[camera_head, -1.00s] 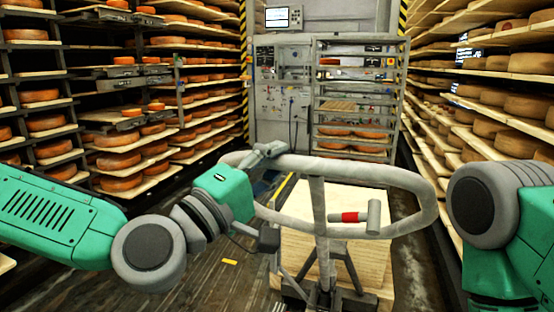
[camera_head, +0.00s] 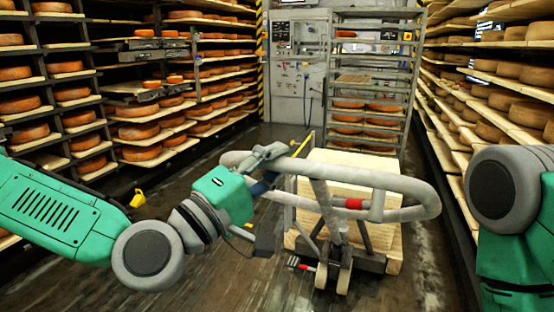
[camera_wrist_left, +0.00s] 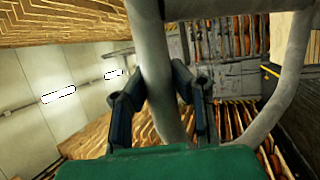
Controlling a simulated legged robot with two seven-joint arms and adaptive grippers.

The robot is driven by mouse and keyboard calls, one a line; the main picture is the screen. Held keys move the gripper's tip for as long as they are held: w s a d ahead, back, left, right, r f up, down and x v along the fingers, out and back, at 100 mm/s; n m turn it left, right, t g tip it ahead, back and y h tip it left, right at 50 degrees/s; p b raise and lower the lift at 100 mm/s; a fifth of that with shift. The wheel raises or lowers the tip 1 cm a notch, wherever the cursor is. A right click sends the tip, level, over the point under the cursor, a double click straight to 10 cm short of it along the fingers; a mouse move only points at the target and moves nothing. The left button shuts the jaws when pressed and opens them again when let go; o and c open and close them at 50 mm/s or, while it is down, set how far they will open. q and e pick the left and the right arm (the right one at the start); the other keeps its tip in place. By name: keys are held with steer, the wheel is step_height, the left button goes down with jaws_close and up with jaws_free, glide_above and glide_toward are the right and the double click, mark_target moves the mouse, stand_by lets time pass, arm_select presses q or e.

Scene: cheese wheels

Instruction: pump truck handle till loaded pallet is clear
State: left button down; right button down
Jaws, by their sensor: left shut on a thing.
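The truck handle is a grey tubular loop (camera_head: 405,182) with a red-banded lever (camera_head: 354,203), in the middle of the head view. Its stem (camera_head: 327,205) slants down to the truck's foot and wheels (camera_head: 335,278). My left gripper (camera_head: 270,160) is shut on the left part of the loop. In the left wrist view its dark fingers (camera_wrist_left: 163,95) lie on both sides of the grey tube (camera_wrist_left: 152,55). A pale wooden load (camera_head: 345,170) stands behind the handle. The pallet's underside is mostly hidden, so its clearance cannot be told. My right gripper is out of view.
Shelves of cheese wheels line the left (camera_head: 140,131) and right (camera_head: 495,98) sides. A metal rack (camera_head: 372,75) stands at the back beside a grey panel (camera_head: 290,75). Floor (camera_head: 190,210) is open on the left. A yellow object (camera_head: 138,198) is near my left arm.

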arm_select(q)
steer(key=c, duration=1.3)
jaws_free()
steer(key=shift+r, duration=0.1)
steer(key=shift+a, duration=0.1)
steer(key=v, duration=0.7)
steer(key=shift+s+a, duration=0.1)
steer(key=shift+a, duration=0.1)
